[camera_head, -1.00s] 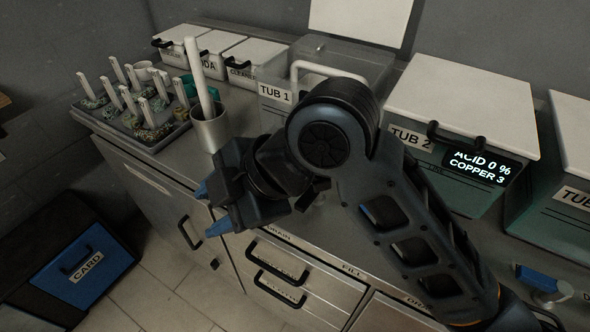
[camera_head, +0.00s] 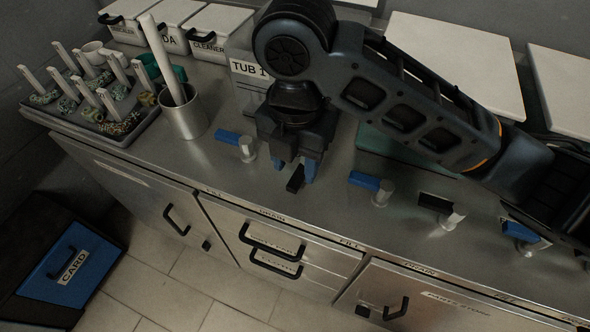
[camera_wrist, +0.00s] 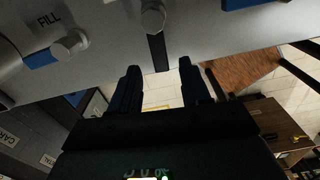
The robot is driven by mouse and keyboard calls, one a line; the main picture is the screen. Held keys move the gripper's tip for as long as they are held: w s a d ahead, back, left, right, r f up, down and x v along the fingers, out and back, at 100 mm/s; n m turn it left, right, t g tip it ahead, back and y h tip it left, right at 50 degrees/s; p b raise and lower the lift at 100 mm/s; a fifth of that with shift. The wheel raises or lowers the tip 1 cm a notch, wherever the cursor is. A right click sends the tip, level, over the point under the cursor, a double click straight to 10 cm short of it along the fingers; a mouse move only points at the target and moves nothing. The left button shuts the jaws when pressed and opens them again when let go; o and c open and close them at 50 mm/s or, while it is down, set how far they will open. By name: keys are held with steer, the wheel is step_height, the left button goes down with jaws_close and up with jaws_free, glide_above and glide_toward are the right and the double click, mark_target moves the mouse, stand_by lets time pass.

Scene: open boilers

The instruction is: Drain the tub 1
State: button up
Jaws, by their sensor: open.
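Tub 1 (camera_head: 250,94) is at the back of the counter, mostly hidden behind my arm, and its label shows. My gripper (camera_head: 293,172) points down at the counter front, its blue-tipped jaws open. A black drain lever (camera_head: 296,179) shows between the jaws. In the wrist view, the black lever (camera_wrist: 158,52) sticks out from a round metal knob (camera_wrist: 153,18) into the gap between the fingers (camera_wrist: 159,67), with space on both sides. I cannot tell whether anything touches it. The tub's fill valve with a blue lever (camera_head: 228,137) is to the left.
Another blue fill lever (camera_head: 364,181) and a black drain lever (camera_head: 433,203) stand to the right. Drawers (camera_head: 275,236) lie below the counter edge.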

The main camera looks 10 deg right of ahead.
mark_target(296, 180)
steer(key=shift+f, duration=1.7)
jaws_close()
